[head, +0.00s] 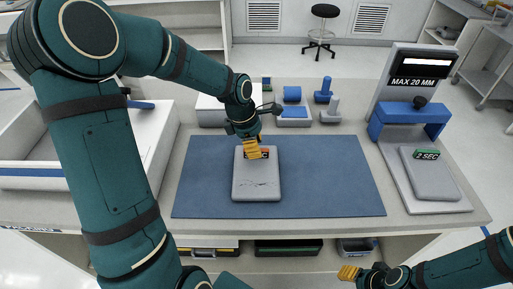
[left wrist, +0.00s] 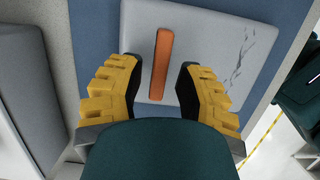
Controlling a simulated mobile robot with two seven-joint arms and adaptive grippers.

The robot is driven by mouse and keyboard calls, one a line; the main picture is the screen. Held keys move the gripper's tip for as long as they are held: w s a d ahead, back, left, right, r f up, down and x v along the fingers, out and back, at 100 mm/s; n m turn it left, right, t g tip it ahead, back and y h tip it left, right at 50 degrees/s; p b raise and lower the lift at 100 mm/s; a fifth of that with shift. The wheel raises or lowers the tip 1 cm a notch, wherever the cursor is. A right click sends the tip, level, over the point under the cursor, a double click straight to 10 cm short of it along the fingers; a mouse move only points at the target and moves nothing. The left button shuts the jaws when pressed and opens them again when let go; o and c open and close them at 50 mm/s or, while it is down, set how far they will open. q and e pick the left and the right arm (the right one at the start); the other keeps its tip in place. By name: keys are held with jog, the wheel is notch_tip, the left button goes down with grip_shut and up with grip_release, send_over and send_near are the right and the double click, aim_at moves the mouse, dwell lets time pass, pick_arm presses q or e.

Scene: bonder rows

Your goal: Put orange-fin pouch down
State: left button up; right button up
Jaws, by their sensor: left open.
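The orange-fin pouch (head: 256,185) is a pale grey, flat pouch with dark crack-like marks, lying on the blue mat (head: 330,180). It also fills the upper middle of the left wrist view (left wrist: 215,40), with its upright orange fin (left wrist: 161,62) showing there. My left gripper (head: 254,150) is over the pouch's far end. In the left wrist view its yellow fingers (left wrist: 158,72) are open, one on each side of the fin, with gaps to both. My right gripper (head: 350,273) is low at the right, away from the pouch; its finger opening is unclear.
A bonder (head: 412,120) marked MAX 20 MM stands at the right, with a grey pouch (head: 432,180) with a green 2 SEC tag on its base. Blue and grey fixtures (head: 293,115) stand behind the mat. A white tray (head: 150,135) is at the left. The mat's right part is clear.

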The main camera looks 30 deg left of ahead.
pick_arm(q)
jog(key=p+v, duration=0.2)
jog(key=v, duration=0.8)
